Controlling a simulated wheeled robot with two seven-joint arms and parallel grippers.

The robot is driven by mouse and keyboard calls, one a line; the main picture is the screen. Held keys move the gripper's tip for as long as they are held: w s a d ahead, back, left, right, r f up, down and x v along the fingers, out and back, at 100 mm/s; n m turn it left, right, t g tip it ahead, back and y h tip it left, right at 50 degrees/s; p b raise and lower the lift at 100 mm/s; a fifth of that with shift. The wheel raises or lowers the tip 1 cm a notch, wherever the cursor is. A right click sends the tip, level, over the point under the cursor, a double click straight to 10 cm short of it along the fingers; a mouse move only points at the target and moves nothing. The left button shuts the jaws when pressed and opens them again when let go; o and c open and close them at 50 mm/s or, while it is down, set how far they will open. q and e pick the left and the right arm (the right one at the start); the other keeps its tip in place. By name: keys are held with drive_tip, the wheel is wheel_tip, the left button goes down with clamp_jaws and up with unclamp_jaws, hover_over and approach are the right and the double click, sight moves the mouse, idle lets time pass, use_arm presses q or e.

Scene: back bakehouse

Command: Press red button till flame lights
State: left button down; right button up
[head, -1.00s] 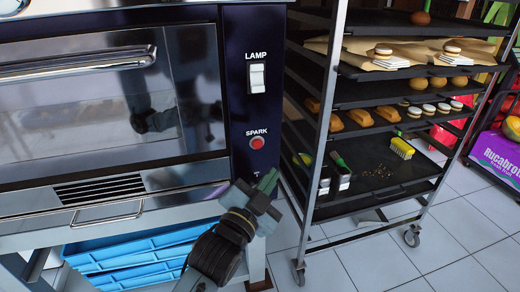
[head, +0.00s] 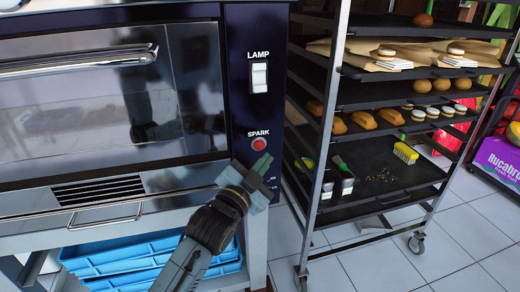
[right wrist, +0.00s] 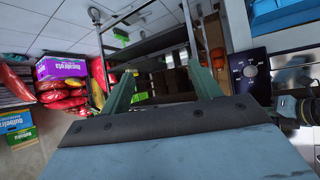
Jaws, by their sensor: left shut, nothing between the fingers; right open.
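The red button (head: 259,144) sits under the word SPARK on the oven's dark control panel (head: 240,115). My left gripper (head: 263,163) is shut and empty, its green fingertips just below the button. I cannot tell whether they touch the panel; the button's face still shows. The oven window (head: 100,110) is dark with reflections, and no flame shows in it. My right gripper (right wrist: 160,76) shows only in the right wrist view, its two green fingers wide apart with nothing between them.
A white LAMP switch (head: 259,76) is above the button. A wheeled tray rack (head: 330,130) with breads stands close on the right. Blue crates (head: 130,254) lie under the oven. Tiled floor (head: 450,250) is open at the lower right.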

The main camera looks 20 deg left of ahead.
sight(259, 145)
use_arm(q)
drive_tip(key=shift+w+a, duration=0.7)
drive_tip(key=shift+w, duration=0.35)
use_arm(e)
drive_tip(key=shift+s+d+f+g, duration=0.25)
drive_tip(key=shift+s+f+g, duration=0.1)
drive_tip(key=shift+g, duration=0.05)
use_arm(q)
drive_tip(key=shift+w+a, duration=0.1)
use_arm(e)
drive_tip(key=shift+r, duration=0.2)
idle(0.7)
use_arm(q)
drive_tip(key=shift+w+a+p, duration=0.15)
drive_tip(key=shift+w+p, duration=0.1)
drive_tip(key=shift+p, duration=0.15)
use_arm(e)
drive_tip(key=shift+r, duration=0.15)
use_arm(q)
drive_tip(key=shift+w+a, duration=0.25)
drive_tip(key=shift+w, duration=0.15)
use_arm(e)
drive_tip(key=shift+r, duration=0.1)
idle(0.3)
use_arm(q)
drive_tip(key=shift+s, duration=0.1)
drive_tip(key=shift+s+d+p, duration=0.5)
drive_tip(key=shift+s+p, duration=0.2)
use_arm(e)
drive_tip(key=shift+r, duration=0.6)
